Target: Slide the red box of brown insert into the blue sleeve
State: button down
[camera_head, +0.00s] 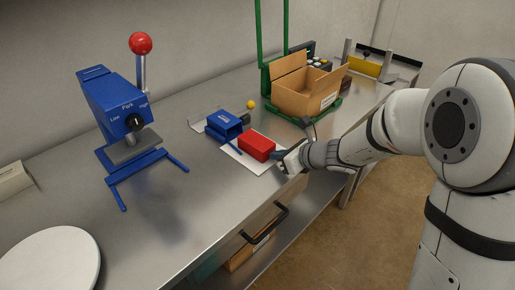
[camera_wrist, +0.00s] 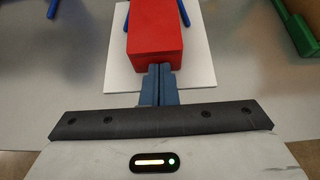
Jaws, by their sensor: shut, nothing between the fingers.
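The red box (camera_head: 256,146) lies on a white sheet (camera_head: 240,159) on the steel counter. The blue sleeve (camera_head: 224,126) stands just to its left, with a dark opening facing the box, and the two look apart or nearly touching. My gripper (camera_head: 278,154) is at the box's right end. In the wrist view, the closed blue fingers (camera_wrist: 160,72) are at or against the near end of the red box (camera_wrist: 155,40), with nothing between them. I cannot tell whether they touch it. The brown insert is not visible.
A blue press (camera_head: 122,115) with a red-knobbed lever stands at left. A yellow ball (camera_head: 251,104) lies behind the sleeve. An open cardboard box (camera_head: 303,96) sits in a green frame (camera_head: 334,106) at back right.

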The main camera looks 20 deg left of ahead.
aim_at(251, 136)
jog(key=shift+w+a+p, duration=0.15)
jog(key=shift+w+a, duration=0.75)
jog(key=shift+a, duration=1.3)
jog(key=shift+w+a+p, duration=0.2)
jog(key=shift+w+a, duration=0.65)
jog(key=shift+a, duration=1.3)
jog(key=shift+w+a+p, duration=0.15)
jog(key=shift+w+a, duration=0.75)
jog(key=shift+a, duration=1.3)
jog(key=shift+d+f+v, duration=0.1)
jog(key=shift+f+v, duration=0.1)
jog(key=shift+v, duration=1.1)
jog(key=shift+d+f+v, duration=0.15)
jog(key=shift+f+v, duration=0.05)
jog(key=shift+v, duration=1.15)
jog(key=shift+s, duration=0.1)
